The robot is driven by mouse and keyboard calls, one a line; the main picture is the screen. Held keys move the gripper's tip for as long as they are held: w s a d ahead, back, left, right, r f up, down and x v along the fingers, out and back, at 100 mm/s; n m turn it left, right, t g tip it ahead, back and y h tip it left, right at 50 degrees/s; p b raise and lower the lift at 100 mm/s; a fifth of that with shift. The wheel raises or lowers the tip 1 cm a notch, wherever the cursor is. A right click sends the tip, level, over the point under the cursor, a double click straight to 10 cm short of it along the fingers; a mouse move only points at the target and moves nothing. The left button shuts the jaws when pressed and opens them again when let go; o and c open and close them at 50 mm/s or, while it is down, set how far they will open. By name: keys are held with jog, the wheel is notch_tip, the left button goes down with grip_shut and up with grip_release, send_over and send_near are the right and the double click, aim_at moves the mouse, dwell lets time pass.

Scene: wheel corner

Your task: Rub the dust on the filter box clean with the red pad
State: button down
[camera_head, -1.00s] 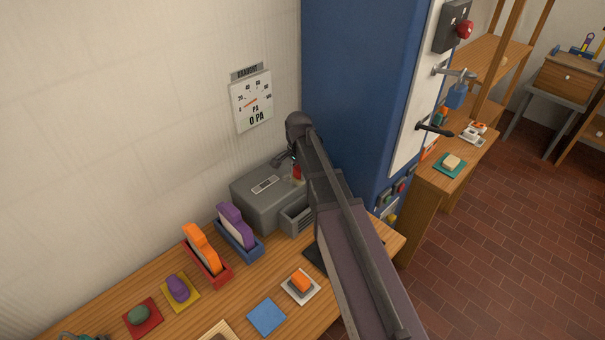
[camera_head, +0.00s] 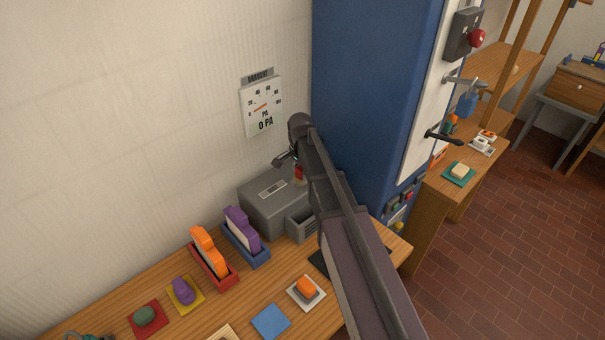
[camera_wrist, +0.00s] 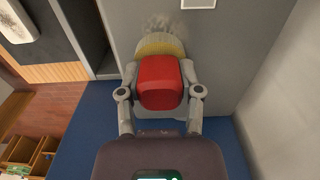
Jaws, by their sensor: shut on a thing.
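The filter box (camera_head: 268,207) is a grey box on the wooden bench against the wall, left of the blue cabinet. In the wrist view its grey top (camera_wrist: 225,60) lies under my gripper. A grey smudge of dust (camera_wrist: 160,24) shows on it, just beyond the pad. My gripper (camera_wrist: 160,85) is shut on the red pad (camera_wrist: 160,80), which has a yellowish-grey underside. The pad is over the box top and its edge meets the dust patch; I cannot tell whether it touches. In the head view my arm hides most of the gripper, with a bit of red showing.
Purple (camera_head: 241,229) and orange (camera_head: 207,252) upright pieces stand in holders left of the box. An orange-topped block (camera_head: 306,287) sits on a white tile in front. The blue cabinet (camera_head: 365,100) rises close on the right. A draught gauge (camera_head: 262,106) hangs on the wall.

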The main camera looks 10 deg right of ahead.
jog(key=shift+w+a+f, duration=0.1)
jog(key=shift+w+a, duration=0.35)
jog(key=shift+w, duration=0.2)
jog(key=shift+w+a, duration=0.45)
jog(key=shift+w, duration=0.15)
jog(key=shift+w+r, duration=0.15)
jog(key=shift+r, duration=0.15)
notch_tip(320, 180, up, 5)
jog(key=p, duration=0.6)
jog(key=shift+r, duration=0.2)
notch_tip(320, 180, up, 3)
jog(key=p, duration=0.3)
jog(key=shift+f, duration=0.15)
